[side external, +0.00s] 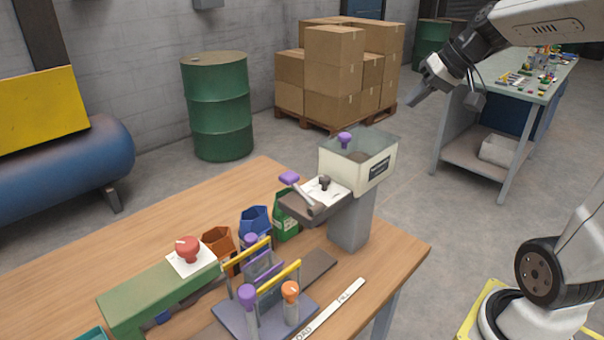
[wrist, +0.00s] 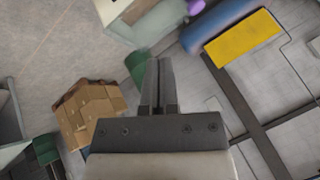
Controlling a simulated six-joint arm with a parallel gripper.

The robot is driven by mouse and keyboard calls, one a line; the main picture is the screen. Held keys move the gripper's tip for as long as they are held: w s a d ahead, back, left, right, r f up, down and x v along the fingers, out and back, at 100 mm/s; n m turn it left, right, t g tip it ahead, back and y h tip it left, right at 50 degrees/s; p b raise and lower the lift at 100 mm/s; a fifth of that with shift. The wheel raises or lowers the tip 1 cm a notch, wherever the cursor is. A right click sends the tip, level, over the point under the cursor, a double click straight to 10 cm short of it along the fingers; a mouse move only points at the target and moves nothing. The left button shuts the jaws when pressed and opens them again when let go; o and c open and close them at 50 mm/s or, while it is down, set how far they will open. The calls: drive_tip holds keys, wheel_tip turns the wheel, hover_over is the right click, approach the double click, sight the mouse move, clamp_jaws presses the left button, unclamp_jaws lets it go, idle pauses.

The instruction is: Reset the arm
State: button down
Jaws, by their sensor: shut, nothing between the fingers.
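My gripper (side external: 419,97) is held high at the upper right in the side view, above and to the right of the filler's hopper and clear of the table. In the wrist view its two fingers (wrist: 158,64) are together with nothing between them. The sack filler's pale hopper (side external: 341,169) stands on a grey post on the table (side external: 262,178). A purple-knobbed lever (side external: 290,179) and a small dark knob (side external: 324,182) sit on the filler's front. Green (side external: 287,222), blue (side external: 255,221) and orange (side external: 218,243) sacks stand in a row beside it.
A rack with purple and orange handles (side external: 264,305), and a green box (side external: 160,292) with a red knob (side external: 187,248), occupy the table front. Behind are a green drum (side external: 217,106), stacked cartons (side external: 334,70) and a side bench (side external: 545,90). Air around my gripper looks clear.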

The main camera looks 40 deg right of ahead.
drive_tip(key=s+a+f+n+g+h, duration=0.1)
drive_tip(key=s+a+f+n+g, duration=0.1)
drive_tip(key=a+f, duration=0.5)
drive_tip(key=s+a+f+n+g+h, duration=0.1)
drive_tip(key=a+f, duration=0.6)
drive_tip(key=f, duration=1)
drive_tip(key=shift+s+a+n+g+h, duration=0.15)
drive_tip(key=shift+s+n+g+h, duration=0.2)
drive_tip(key=shift+n+g, duration=0.45)
